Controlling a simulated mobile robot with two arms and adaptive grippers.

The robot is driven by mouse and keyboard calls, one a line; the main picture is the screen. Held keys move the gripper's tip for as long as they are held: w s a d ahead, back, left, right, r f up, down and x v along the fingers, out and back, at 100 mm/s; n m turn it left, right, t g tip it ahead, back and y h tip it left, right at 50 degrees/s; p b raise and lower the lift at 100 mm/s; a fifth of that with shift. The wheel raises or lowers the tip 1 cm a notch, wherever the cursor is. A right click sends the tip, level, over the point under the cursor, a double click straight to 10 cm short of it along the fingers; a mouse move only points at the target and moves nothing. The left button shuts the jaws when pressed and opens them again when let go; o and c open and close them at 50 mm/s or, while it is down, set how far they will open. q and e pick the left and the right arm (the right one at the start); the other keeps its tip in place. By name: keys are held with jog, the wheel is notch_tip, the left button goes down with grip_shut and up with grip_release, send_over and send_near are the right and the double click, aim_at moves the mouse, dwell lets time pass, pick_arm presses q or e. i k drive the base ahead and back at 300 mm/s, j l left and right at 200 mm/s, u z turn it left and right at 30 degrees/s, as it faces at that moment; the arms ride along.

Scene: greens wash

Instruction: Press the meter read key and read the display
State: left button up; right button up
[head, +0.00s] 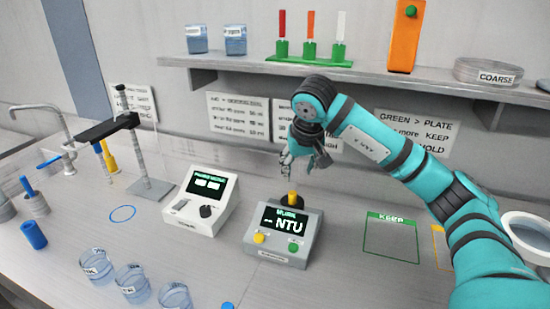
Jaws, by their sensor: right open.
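The meter (282,258) is a grey box on the bench in the middle of the head view. Its dark display (290,221) shows dashes and "NTU", with a smaller green line above that is too small to read. A yellow key (258,239) and a green key (293,247) sit below the display; I cannot read which is the read key. A yellow-topped piece (293,197) stands at the meter's back. My right gripper (303,162) is open and empty, above and behind the meter, apart from both keys. My left gripper is not in view.
A white instrument (200,205) with a black knob stands left of the meter. Labelled beakers (131,284) stand at the front left. A green "KEEP" outline (391,240) lies to the right. The shelf (370,75) holds colored tubes, beakers and a "COARSE" dish (488,72).

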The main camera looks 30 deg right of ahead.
aim_at(293, 248)
jog(key=k+j, duration=1.2)
jog(key=k, duration=0.05)
